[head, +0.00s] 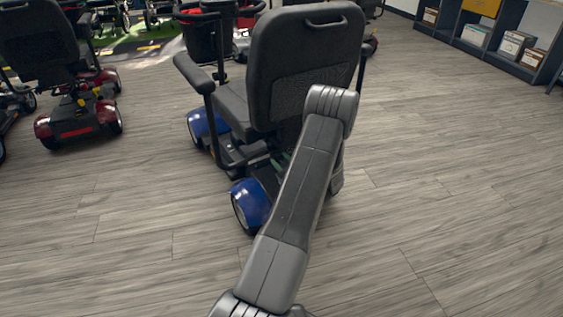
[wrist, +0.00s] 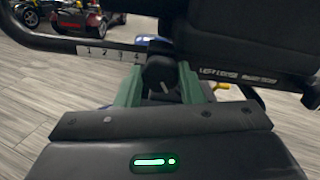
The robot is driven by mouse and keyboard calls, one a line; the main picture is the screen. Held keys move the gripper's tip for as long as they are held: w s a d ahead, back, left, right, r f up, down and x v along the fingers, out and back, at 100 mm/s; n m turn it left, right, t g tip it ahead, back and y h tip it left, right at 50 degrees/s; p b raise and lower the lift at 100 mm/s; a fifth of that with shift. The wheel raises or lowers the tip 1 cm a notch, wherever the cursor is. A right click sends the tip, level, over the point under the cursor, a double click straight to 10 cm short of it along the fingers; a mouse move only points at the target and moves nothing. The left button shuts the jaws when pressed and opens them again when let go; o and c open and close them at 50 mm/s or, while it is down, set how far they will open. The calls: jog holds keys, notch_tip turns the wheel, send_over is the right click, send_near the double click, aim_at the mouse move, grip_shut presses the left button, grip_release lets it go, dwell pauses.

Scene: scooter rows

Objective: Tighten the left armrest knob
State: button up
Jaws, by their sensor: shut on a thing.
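The black armrest knob (wrist: 158,74) is in the wrist view, at the middle, below the seat. My gripper (wrist: 161,68) has its two green fingers on either side of the knob and is shut on it. A pale line shows on the knob's face. A dark bar with a numbered scale strip (wrist: 108,52) runs in from the left toward the knob. In the head view, the scooter's left armrest (head: 193,73) stands left of the seat back (head: 305,70). My arm covers the knob there, and my gripper is mostly hidden.
The scooter's blue rear fender (head: 251,202) is close to my arm. Another scooter with red fenders (head: 77,118) stands at the left. Dark shelves with boxes (head: 515,43) line the back right. The wood floor at right is clear.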

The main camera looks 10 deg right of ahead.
jog(key=shift+m+p, duration=0.5)
jog(key=shift+m, duration=2.6)
jog(key=o, duration=1)
jog(key=shift+d, duration=0.1)
jog(key=p+v, duration=0.3)
jog(key=v, duration=1)
jog(key=shift+s+d, duration=0.1)
jog(key=shift+s, duration=0.3)
